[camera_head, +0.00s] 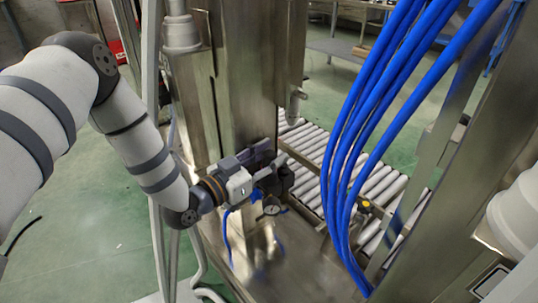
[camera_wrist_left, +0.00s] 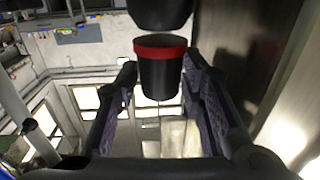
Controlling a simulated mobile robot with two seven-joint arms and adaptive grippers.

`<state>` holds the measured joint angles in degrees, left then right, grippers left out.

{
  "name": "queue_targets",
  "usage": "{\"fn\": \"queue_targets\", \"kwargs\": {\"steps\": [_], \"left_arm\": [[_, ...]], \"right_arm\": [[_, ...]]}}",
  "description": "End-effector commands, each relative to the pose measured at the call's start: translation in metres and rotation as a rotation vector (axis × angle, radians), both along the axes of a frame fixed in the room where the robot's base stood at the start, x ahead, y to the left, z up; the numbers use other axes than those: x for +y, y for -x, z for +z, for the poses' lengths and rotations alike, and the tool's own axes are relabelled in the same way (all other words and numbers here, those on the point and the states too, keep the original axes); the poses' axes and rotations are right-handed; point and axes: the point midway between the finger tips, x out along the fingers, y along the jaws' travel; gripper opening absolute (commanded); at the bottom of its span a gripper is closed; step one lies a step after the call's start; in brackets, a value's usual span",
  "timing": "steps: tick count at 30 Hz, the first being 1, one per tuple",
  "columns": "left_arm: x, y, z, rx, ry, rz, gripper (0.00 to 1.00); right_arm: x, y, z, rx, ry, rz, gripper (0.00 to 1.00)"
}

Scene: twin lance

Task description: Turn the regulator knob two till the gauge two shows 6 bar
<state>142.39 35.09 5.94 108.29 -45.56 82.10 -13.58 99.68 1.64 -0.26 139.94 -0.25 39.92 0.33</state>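My left gripper (camera_head: 272,165) is at the metal column, near a small round gauge (camera_head: 271,209) with a blue hose by it. The gauge reading is too small to tell. In the left wrist view, a black knob with a red band (camera_wrist_left: 160,72) lies between the two fingers of my left gripper (camera_wrist_left: 160,85). The fingers stand on either side of it, with a narrow gap on the left; contact on the right is unclear. In the head view the gripper largely hides the regulator. My right gripper is out of view.
Thick blue hoses (camera_head: 368,120) hang in front on the right. A roller conveyor (camera_head: 310,150) runs behind the column (camera_head: 230,85). A metal surface (camera_head: 285,265) lies below the gripper. Green floor (camera_head: 85,235) is open at left.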

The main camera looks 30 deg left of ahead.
Motion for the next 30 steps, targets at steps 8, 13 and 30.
{"fn": "queue_targets", "kwargs": {"steps": [8,13,30], "left_arm": [[0.004,0.015,0.0,0.002,-0.001,0.001,0.36],[0.016,0.06,-0.001,0.004,0.001,0.003,0.36],[0.03,0.117,0.0,0.0,0.0,0.0,0.36]], "right_arm": [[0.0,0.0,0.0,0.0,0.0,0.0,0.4],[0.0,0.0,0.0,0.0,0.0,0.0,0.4],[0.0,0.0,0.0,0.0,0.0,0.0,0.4]]}}
